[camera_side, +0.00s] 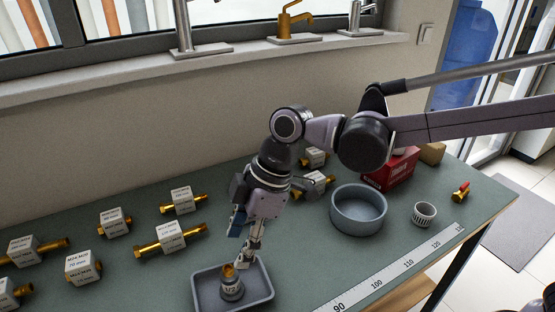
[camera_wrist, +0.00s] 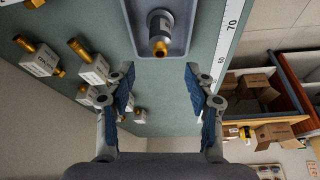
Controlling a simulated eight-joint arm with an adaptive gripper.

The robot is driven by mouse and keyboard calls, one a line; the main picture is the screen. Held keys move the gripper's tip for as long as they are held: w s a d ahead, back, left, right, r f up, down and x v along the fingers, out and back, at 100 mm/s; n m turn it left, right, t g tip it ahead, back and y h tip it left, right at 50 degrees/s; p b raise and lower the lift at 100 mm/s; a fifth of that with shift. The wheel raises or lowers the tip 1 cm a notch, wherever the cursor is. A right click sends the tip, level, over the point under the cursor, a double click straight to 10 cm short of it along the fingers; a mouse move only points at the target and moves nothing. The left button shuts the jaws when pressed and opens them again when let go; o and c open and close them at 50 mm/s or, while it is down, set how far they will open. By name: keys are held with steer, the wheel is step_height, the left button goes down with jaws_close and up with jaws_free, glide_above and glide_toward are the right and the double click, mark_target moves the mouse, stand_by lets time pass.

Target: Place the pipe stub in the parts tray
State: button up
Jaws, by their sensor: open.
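The pipe stub (camera_side: 231,287), a grey cylinder marked 1/2 with a brass end on top, stands upright in the grey rectangular parts tray (camera_side: 268,289) at the bottom of the side view. In the wrist view the stub (camera_wrist: 160,34) shows inside the tray (camera_wrist: 186,45) at the top. My gripper (camera_side: 247,254) is just above and beside the stub in the side view, its fingers partly overlapping the tray's far rim. In the wrist view my gripper (camera_wrist: 160,80) has its blue-padded fingers wide apart with nothing between them. The stub lies beyond the fingertips, apart from them.
Several brass fittings with white label blocks (camera_side: 172,237) lie to the left. A round grey bowl (camera_side: 358,222), a small slotted cup (camera_side: 424,214) and a red box (camera_side: 392,170) stand to the right. A measuring strip (camera_side: 392,275) runs along the front edge.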

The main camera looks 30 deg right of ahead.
steer(key=d+r+m+t+h, duration=0.1)
steer(key=d+r+m+t, duration=0.15)
steer(key=d, duration=0.55)
steer(key=d+r+m+t, duration=0.1)
steer(key=d+m, duration=0.3)
steer(key=d, duration=0.5)
steer(key=s+d+f+m+t+h, duration=0.1)
steer(key=s+d+m, duration=0.3)
steer(key=d, duration=0.4)
steer(key=s+d+f+m+t+h, duration=0.2)
steer(key=s+d+f+m, duration=0.1)
steer(key=d, duration=0.6)
steer(key=shift+s+m, duration=0.6)
steer(key=shift+m, duration=0.55)
